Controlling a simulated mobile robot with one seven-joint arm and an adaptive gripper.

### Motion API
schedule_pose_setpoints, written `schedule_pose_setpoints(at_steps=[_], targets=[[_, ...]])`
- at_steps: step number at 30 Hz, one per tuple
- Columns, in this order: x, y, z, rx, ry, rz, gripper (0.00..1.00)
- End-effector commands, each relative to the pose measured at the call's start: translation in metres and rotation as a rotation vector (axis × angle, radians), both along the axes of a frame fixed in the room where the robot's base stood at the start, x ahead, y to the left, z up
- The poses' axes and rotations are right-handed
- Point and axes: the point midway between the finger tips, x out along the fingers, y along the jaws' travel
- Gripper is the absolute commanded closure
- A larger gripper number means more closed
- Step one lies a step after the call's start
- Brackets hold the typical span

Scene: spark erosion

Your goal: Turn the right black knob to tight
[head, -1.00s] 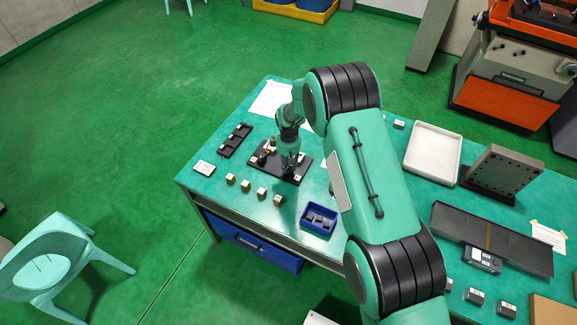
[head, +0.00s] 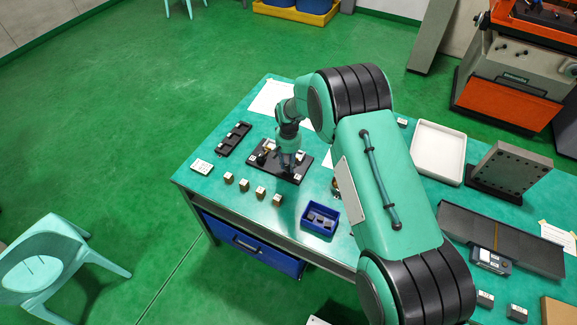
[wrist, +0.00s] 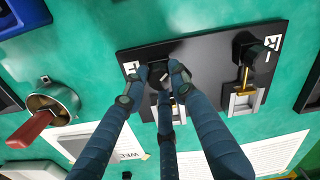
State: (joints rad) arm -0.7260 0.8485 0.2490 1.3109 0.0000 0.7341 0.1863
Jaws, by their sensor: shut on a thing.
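A black plate (head: 263,172) lies on the green table, and it also shows in the wrist view (wrist: 200,50). It carries two black knobs, each beside a metal clamp piece. My gripper (head: 287,168) points down at the plate's right knob. In the wrist view my gripper's fingers (wrist: 157,84) are closed around that knob (wrist: 157,70), which is largely hidden by them. The other knob (wrist: 247,50) stands free at right in the wrist view, with a brass rod below it. Small white labels sit at the plate's corners. The held knob's angle cannot be read.
A row of small blocks (head: 244,185) and a blue bin (head: 307,224) stand in front of the plate. A black tray (head: 233,139) is to its left. A metal cylinder with a red handle (wrist: 35,125) is near the plate. A white tray (head: 438,143) stands farther right.

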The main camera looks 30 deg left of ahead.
Motion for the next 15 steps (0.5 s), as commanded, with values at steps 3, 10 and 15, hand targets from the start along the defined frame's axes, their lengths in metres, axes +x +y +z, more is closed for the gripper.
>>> schedule_pose_setpoints(at_steps=[3, 10, 15], targets=[[0.0010, 0.0012, 0.0000, 0.003, -0.003, -0.108, 1.00], [0.0009, 0.0010, 0.0000, 0.002, -0.002, -0.326, 1.00], [0.0013, 0.0012, 0.0006, 0.003, -0.003, -0.488, 1.00]])
